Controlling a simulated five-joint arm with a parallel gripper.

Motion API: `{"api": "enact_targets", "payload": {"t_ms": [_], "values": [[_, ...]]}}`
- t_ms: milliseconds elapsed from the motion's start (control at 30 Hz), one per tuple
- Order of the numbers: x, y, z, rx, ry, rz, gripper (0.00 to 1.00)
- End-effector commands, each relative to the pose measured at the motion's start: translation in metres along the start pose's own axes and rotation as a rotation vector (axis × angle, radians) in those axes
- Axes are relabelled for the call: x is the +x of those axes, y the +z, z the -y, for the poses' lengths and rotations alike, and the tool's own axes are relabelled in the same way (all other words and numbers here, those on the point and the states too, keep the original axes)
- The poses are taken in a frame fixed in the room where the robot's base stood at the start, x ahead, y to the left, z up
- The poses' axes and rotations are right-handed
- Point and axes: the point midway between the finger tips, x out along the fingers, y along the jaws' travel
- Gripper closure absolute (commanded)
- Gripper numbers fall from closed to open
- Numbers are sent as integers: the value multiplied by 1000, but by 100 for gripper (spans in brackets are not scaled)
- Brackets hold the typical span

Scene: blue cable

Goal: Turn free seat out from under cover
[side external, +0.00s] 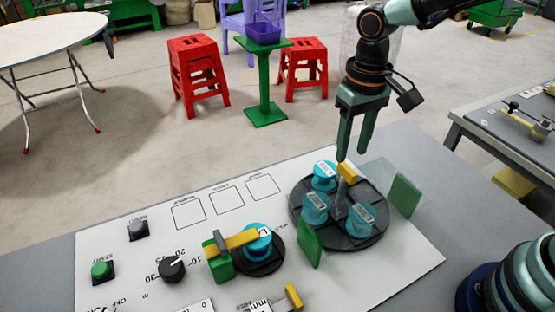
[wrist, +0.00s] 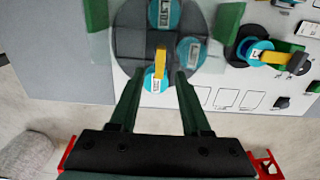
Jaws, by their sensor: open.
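A dark round turntable (side external: 372,243) carries three teal labelled cylinders, at its far side (side external: 325,176), left (side external: 315,208) and near side (side external: 360,221). An empty dark seat (wrist: 130,42) is at the turntable's left in the wrist view. A clear cover (side external: 378,174) with green end blocks (side external: 404,196) (side external: 309,244) appears to span that seat; its exact edges are hard to see. A yellow-topped handle (side external: 347,171) rises from the turntable, also seen in the wrist view (wrist: 160,62). My gripper (side external: 352,156) is open and points down just above the handle, its fingers apart on either side.
Left of the turntable, a smaller dark disc (side external: 262,266) holds a teal cylinder under a yellow bar (side external: 232,241) with a green block. A black knob (side external: 172,269) and buttons (side external: 102,270) lie farther left. Marked squares (side external: 226,199) on the white panel are empty.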

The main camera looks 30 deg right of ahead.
Motion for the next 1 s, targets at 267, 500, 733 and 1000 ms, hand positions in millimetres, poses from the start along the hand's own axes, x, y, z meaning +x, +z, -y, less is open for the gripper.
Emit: {"api": "enact_targets", "payload": {"t_ms": [267,500,733,1000], "values": [[37,0,0,0,1,2,52],[44,0,0,0,0,-1,52],[44,0,0,0,0,-1,75],[44,0,0,0,0,-1,100]]}}
